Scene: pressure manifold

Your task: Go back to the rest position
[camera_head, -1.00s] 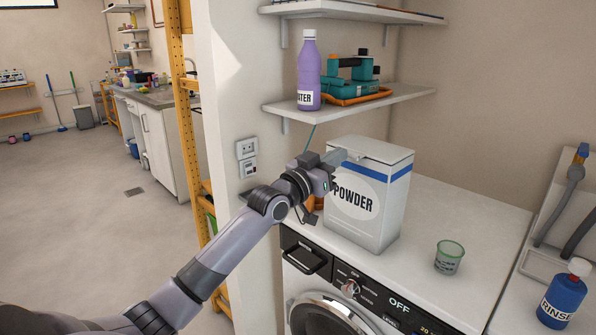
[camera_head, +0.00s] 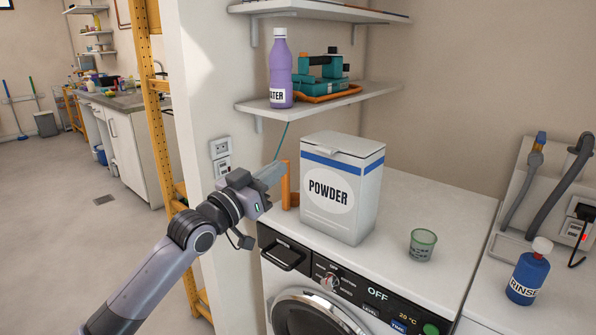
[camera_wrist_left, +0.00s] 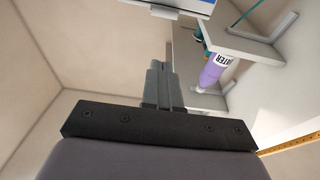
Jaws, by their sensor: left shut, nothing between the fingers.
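My left gripper (camera_head: 268,176) comes in from the left in the head view. Its fingers are shut with nothing between them. It hangs in the air in front of the wall, to the left of the white POWDER box (camera_head: 340,195), apart from it. An orange upright piece (camera_head: 289,185) shows just behind the fingertips. In the left wrist view the closed fingers (camera_wrist_left: 158,70) point toward the box's edge (camera_wrist_left: 185,6) at the top and the shelf. My right gripper is in neither view.
The washing machine top (camera_head: 440,215) carries the box and a green cup (camera_head: 422,245). A blue RINSE bottle (camera_head: 527,272) stands at the right. A wall shelf (camera_head: 350,100) holds a purple bottle (camera_head: 280,72) and a teal device (camera_head: 318,78). A yellow rack (camera_head: 158,100) stands at the left.

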